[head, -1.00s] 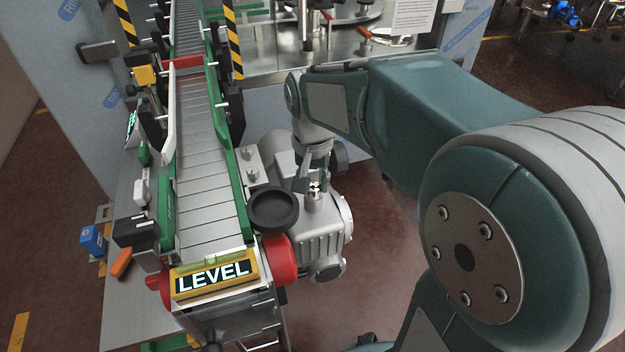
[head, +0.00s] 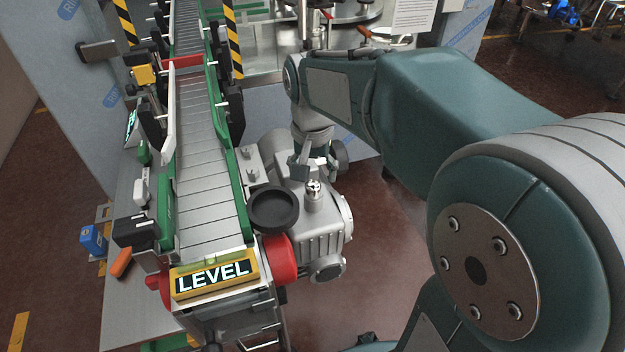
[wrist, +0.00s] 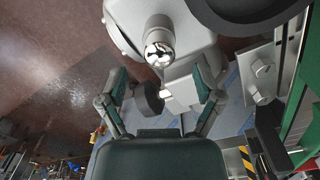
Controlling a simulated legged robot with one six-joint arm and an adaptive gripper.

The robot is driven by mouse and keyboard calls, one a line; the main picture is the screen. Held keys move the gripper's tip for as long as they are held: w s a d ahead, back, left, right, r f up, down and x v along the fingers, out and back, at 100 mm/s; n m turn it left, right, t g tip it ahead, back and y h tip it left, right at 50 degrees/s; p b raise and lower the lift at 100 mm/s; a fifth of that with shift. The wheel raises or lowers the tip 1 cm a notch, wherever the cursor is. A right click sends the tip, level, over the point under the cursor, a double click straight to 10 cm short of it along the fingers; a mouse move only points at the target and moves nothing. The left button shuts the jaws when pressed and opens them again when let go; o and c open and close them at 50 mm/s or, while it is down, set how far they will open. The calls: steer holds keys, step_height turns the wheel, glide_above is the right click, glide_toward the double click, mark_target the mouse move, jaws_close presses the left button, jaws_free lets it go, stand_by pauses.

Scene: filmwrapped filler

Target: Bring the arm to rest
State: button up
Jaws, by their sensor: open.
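My gripper (head: 315,170) hangs from the end of my arm above the grey motor housing (head: 318,232), beside the conveyor. Its two fingers are spread and nothing is between them. A small silver cap or fitting (head: 313,190) stands upright on the housing, just below and in front of the fingertips. In the wrist view the open fingers (wrist: 160,92) show at both sides, with the silver fitting (wrist: 159,48) beyond them and apart from them.
A black round dish (head: 273,208) sits left of the fitting, close to my gripper. A blue box (head: 93,239) and an orange object (head: 121,263) lie left. Floor right of the motor is clear.

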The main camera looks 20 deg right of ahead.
step_height(320, 180, up, 9)
steer(key=s+f+n+t, duration=0.2)
steer(key=s+f, duration=0.1)
steer(key=s, duration=0.4)
steer(key=s+f+n+t, duration=0.3)
steer(key=s, duration=0.4)
steer(key=shift+s+f+t, duration=0.15)
steer(key=shift+t, duration=0.15)
steer(key=c, duration=0.4)
